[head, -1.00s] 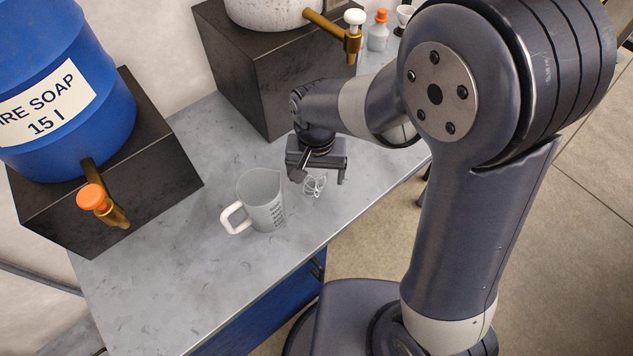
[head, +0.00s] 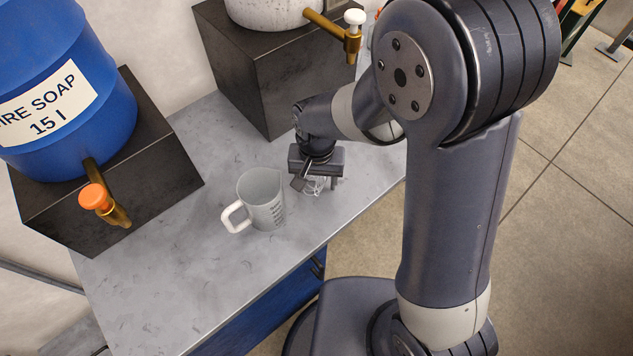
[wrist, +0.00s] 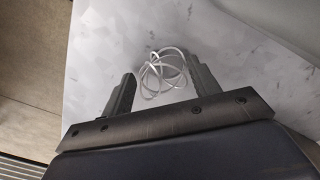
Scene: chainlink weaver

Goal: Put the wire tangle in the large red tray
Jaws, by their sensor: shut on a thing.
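The wire tangle (head: 316,187) is a small bundle of thin white loops at the worktop, right of the measuring jug. My gripper (head: 317,182) is over it, pointing down, with its fingers on either side of the loops. In the wrist view the tangle (wrist: 163,72) shows between the two fingers of my gripper (wrist: 159,75), and the jaws are shut on it. It looks to be at or very near the worktop surface. The large red tray is in neither view.
A clear measuring jug (head: 262,201) with a white handle stands just left of my gripper. A blue soap barrel (head: 60,90) with an orange tap (head: 95,197) and a dark block (head: 275,75) border the grey worktop (head: 170,285). The front left worktop is clear.

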